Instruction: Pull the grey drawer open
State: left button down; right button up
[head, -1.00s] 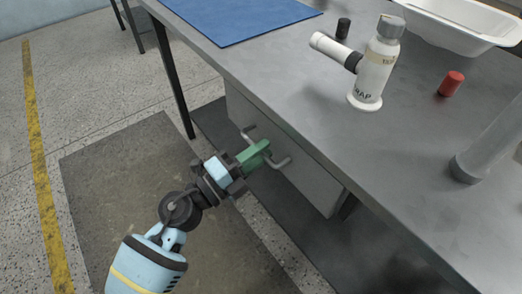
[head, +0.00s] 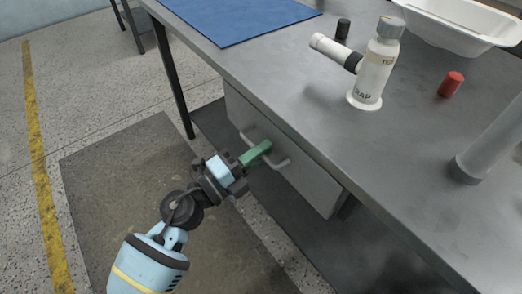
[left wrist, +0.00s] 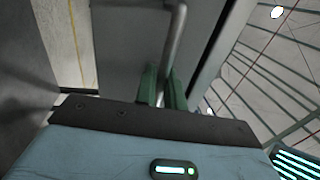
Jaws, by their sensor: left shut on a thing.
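The grey drawer (head: 302,172) hangs under the near side of the workbench, with its front facing me and a bar handle (head: 280,163) on it. In the head view my left gripper (head: 262,150) is at the handle, its green fingers around the bar. In the left wrist view the handle (left wrist: 175,45) runs down between the two green fingers of the left gripper (left wrist: 161,88), which are shut on it. The drawer front lies just under the bench edge. The drawer's inside is hidden. My right gripper is not in view.
The floor in front of the drawer is clear.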

pick_arm(q)
jog(key=r+p+v, duration=0.2)
jog(key=r+v, duration=0.2)
jog(key=v, duration=1.8)
jog(key=shift+s+a+p, duration=0.3)
jog(key=shift+s+a, duration=0.1)
jog(key=shift+a, duration=0.1)
jog(key=shift+r, duration=0.1)
jog(key=c, duration=1.6)
grip_release()
